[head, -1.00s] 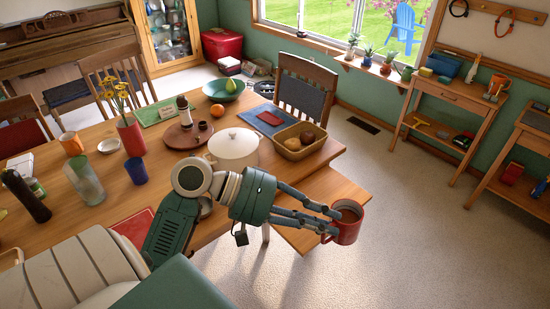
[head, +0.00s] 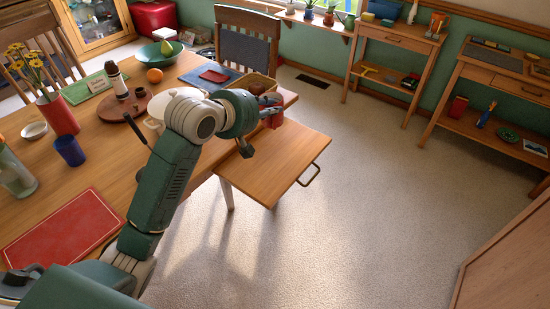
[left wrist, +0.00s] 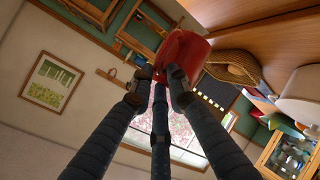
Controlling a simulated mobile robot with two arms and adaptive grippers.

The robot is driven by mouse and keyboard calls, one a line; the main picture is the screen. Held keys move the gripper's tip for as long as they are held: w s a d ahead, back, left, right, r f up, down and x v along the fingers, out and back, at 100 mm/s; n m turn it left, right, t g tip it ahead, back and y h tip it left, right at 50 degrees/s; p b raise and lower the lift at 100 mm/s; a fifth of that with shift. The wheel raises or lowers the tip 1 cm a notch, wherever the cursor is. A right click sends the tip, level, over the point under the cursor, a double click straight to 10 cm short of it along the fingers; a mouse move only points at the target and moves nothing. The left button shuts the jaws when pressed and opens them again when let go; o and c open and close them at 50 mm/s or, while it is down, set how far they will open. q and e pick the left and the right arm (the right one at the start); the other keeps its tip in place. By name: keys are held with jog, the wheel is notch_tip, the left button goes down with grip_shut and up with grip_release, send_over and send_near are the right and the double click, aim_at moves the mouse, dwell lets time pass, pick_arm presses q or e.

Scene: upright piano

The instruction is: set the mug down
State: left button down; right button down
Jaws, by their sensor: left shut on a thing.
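The red mug (head: 274,118) shows only in part in the head view, behind my left wrist, near the table's right end and the pull-out board (head: 272,170). My left gripper (head: 262,112) is shut on it, its fingers mostly hidden by the wrist. In the left wrist view the mug (left wrist: 184,50) is at the fingertips (left wrist: 160,82), close to a wooden surface (left wrist: 255,28). I cannot tell whether the mug touches the wood. My right gripper is not in view.
A basket (head: 262,82) stands just behind the mug, and a white pot (head: 153,122) is partly hidden by my arm. The pull-out board is mostly bare, with a handle (head: 309,175) at its outer edge. Carpet is clear to the right.

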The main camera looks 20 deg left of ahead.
pick_arm(q)
jog(key=shift+w+r+p, duration=0.25)
jog(key=shift+w+p, duration=0.05)
jog(key=shift+p, duration=0.05)
notch_tip(320, 180, down, 20)
jog(key=shift+a+f, duration=0.1)
jog(key=shift+a, duration=0.05)
dwell(0.3)
jog(key=c, duration=2.1)
grip_release()
jog(key=shift+s+f+m, duration=0.1)
jog(key=shift+f+m, duration=0.1)
jog(key=shift+m, duration=0.1)
jog(key=o, duration=0.4)
jog(key=shift+o, duration=0.2)
jog(key=shift+r, duration=0.15)
